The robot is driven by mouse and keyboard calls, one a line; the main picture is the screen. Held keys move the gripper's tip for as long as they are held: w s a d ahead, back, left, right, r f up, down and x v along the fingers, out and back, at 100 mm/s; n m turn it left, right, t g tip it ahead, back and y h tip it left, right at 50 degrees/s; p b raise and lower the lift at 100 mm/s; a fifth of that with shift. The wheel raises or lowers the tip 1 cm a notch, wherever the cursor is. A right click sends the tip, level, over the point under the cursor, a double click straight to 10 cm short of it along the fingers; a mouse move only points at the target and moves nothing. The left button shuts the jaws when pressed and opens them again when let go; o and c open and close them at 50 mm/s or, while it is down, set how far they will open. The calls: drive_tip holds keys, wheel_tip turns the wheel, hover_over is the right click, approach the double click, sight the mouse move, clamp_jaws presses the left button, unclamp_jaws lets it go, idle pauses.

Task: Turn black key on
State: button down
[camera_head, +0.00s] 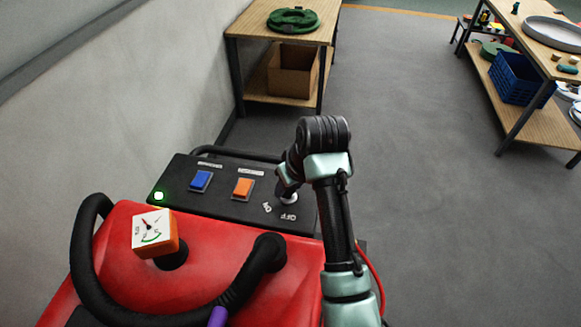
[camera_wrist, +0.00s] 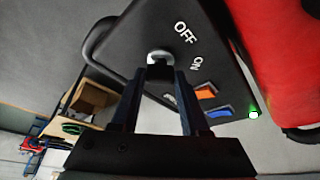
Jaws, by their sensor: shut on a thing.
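The black control panel (camera_head: 225,199) lies on top of the red machine. The key switch's silver collar (camera_head: 289,199) is near the panel's right end, by white ON and OFF labels. In the wrist view, the collar (camera_wrist: 159,57) sits just beyond my fingertips, near the word OFF. My gripper (camera_wrist: 162,76) is shut on the black key at the collar. The key itself is mostly hidden between the dark fingers, and I cannot tell which label it points to. In the head view, my wrist covers part of the switch from above.
A blue switch (camera_head: 200,181), an orange switch (camera_head: 242,188) and a lit green lamp (camera_head: 158,196) are on the panel. An orange gauge (camera_head: 155,233) and black handle (camera_head: 83,252) stand in front. A wooden table (camera_head: 246,24) is behind; open floor lies right.

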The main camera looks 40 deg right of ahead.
drive_tip(key=shift+a+r+m+h+p, duration=0.1)
drive_tip(key=shift+m+h+p, duration=0.4)
drive_tip(key=shift+m+p, duration=0.45)
drive_tip(key=shift+m, duration=0.35)
drive_tip(key=shift+c, duration=2)
unclamp_jaws()
drive_tip(key=p+v, duration=0.1)
drive_tip(key=v, duration=1.1)
drive_tip(key=shift+r, duration=0.45)
